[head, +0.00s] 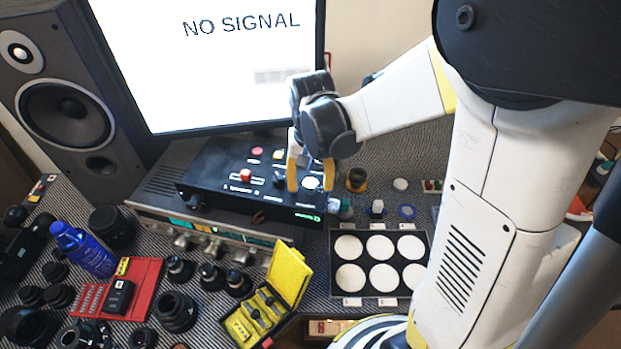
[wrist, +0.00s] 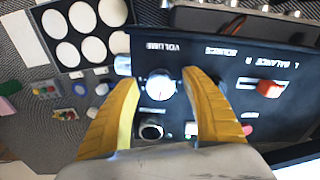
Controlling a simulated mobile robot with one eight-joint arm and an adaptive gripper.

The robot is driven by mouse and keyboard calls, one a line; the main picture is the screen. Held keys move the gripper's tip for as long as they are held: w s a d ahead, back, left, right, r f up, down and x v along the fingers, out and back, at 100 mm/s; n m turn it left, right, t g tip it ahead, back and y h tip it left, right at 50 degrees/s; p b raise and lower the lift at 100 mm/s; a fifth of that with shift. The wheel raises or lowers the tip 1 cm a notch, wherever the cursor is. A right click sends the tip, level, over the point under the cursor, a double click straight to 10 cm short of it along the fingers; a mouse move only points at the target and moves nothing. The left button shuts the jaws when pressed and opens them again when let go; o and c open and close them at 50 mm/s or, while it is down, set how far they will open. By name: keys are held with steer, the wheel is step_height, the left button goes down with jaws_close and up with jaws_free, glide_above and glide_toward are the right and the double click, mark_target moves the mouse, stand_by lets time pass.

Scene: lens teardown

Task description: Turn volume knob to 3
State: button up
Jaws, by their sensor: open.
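The volume knob (wrist: 161,86) is a round white-topped dial on the black control box, beside the printed word VOLUME, which reads upside down in the wrist view. In the head view the knob (head: 311,183) shows at the right end of the box (head: 222,187). My gripper (wrist: 160,100) is open, with its yellow fingers on either side of the knob; small gaps seem to show between them and it. My gripper (head: 310,178) also hangs over the box's right end in the head view. The knob's pointer and the scale numbers are too small to read.
A red slider (wrist: 270,88) and a dark round socket (wrist: 151,131) are on the same panel. The box rests on a silver receiver (head: 190,228). A tray of white discs (head: 337,262) lies to the right. A monitor (head: 215,60) stands behind.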

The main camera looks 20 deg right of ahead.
step_height(320, 180, up, 12)
stand_by(0.4)
steer(key=n+t+b, duration=0.3)
steer(key=t, duration=0.3)
glide_toward(312, 186)
steer(key=s+r, duration=0.2)
steer(key=s, duration=0.2)
steer(key=shift+s+f+n+t, duration=0.35)
steer(key=shift+s+n+t, duration=0.05)
steer(key=shift+n+t, duration=0.1)
stand_by(0.3)
